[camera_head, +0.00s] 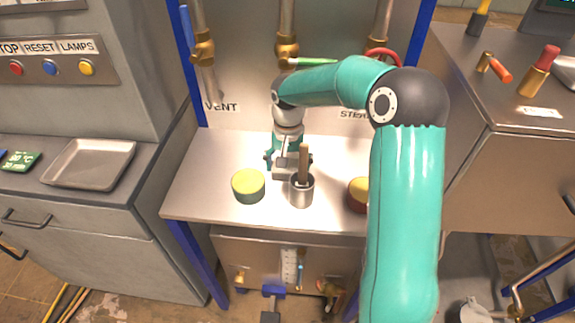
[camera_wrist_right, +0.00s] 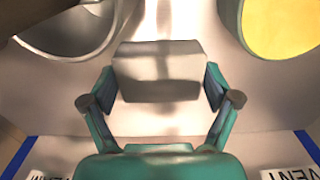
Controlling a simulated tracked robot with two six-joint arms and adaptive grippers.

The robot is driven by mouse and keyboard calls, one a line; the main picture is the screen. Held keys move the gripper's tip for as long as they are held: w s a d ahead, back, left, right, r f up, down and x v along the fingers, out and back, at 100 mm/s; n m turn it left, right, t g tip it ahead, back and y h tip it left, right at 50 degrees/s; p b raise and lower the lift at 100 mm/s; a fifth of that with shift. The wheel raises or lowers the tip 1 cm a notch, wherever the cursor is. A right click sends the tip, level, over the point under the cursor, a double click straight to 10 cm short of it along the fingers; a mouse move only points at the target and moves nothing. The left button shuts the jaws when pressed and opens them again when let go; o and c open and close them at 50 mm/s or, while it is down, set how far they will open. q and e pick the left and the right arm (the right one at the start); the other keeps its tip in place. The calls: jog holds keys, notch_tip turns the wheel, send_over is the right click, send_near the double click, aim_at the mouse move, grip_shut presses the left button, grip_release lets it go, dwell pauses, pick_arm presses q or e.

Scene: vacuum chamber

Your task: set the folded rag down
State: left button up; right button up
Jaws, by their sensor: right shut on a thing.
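The folded rag is a pale grey block (camera_wrist_right: 160,72) in the right wrist view, between the two fingers of my right gripper (camera_wrist_right: 160,88). The fingers are shut on its two sides. In the head view my right gripper (camera_head: 286,160) points down over the back middle of the steel bench (camera_head: 205,195), with the rag (camera_head: 285,174) at its tips. The rag is low, close to the bench top; I cannot tell whether it touches. My left gripper is not in view.
A metal cup (camera_head: 301,192) with a wooden handle stands just in front of the rag. A yellow-green round tub (camera_head: 248,186) is at its front left. Another yellow and red round thing (camera_head: 358,194) is partly hidden by my right arm. The bench's left side is clear.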

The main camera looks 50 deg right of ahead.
jog(key=o, duration=0.8)
jog(key=shift+c, duration=0.2)
notch_tip(320, 180, up, 12)
jog(key=shift+p, duration=0.3)
